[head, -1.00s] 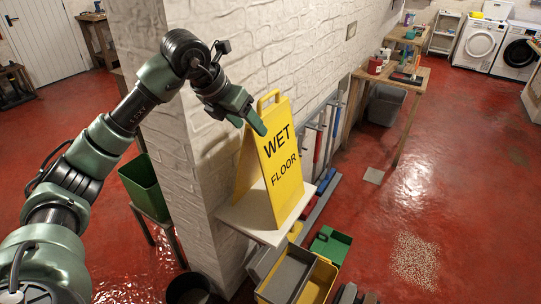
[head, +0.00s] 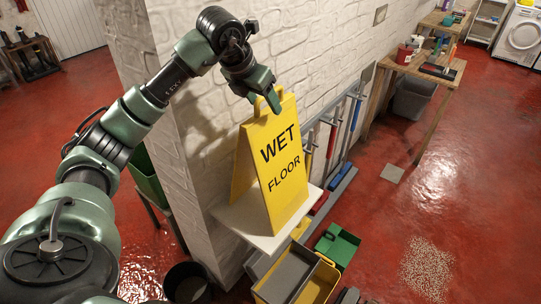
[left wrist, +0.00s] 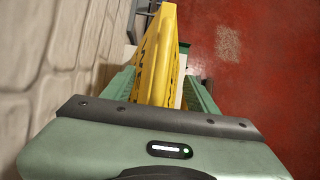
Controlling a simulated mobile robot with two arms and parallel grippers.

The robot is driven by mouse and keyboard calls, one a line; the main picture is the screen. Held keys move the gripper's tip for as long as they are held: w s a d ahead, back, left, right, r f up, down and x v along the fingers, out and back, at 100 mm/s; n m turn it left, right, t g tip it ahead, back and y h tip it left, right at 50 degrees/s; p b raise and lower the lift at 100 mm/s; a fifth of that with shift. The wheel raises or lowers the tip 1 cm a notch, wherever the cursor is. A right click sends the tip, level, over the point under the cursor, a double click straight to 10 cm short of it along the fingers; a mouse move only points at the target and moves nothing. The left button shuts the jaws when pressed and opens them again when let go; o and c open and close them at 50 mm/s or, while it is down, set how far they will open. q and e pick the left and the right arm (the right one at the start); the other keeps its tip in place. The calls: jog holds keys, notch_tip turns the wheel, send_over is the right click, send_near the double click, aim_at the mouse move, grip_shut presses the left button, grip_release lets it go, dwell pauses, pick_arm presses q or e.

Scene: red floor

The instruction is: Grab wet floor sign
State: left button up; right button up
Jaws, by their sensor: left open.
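The yellow wet floor sign (head: 283,165) stands upright, with black "WET FLOOR" lettering, on a small white shelf (head: 262,232) against the white brick wall. My left gripper (head: 266,103) is at the sign's top edge, fingers pointing down, and covers part of its handle. In the left wrist view the green fingers (left wrist: 162,88) are apart, one on each side of the sign (left wrist: 158,60). The sign's top lies between them. Contact with the fingers cannot be told. My right gripper is not in view.
The white brick wall (head: 305,50) is close behind the sign. Long-handled tools (head: 333,130) hang to its right. Below are a grey and yellow bin (head: 290,275), a green box (head: 337,243) and a black bucket (head: 186,282). A wooden table (head: 425,66) stands farther right.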

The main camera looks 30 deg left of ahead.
aim_at(269, 108)
pick_arm(q)
jog(key=p+x, duration=0.1)
jog(key=x, duration=0.3)
jog(key=shift+w+a+r, duration=0.1)
jog(key=shift+w+r, duration=0.05)
jog(key=shift+w, duration=0.1)
jog(key=shift+w+f, duration=0.2)
jog(key=shift+f, duration=0.1)
grip_shut()
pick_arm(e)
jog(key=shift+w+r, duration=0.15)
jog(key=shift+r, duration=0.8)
pick_arm(q)
jog(key=shift+r, duration=0.1)
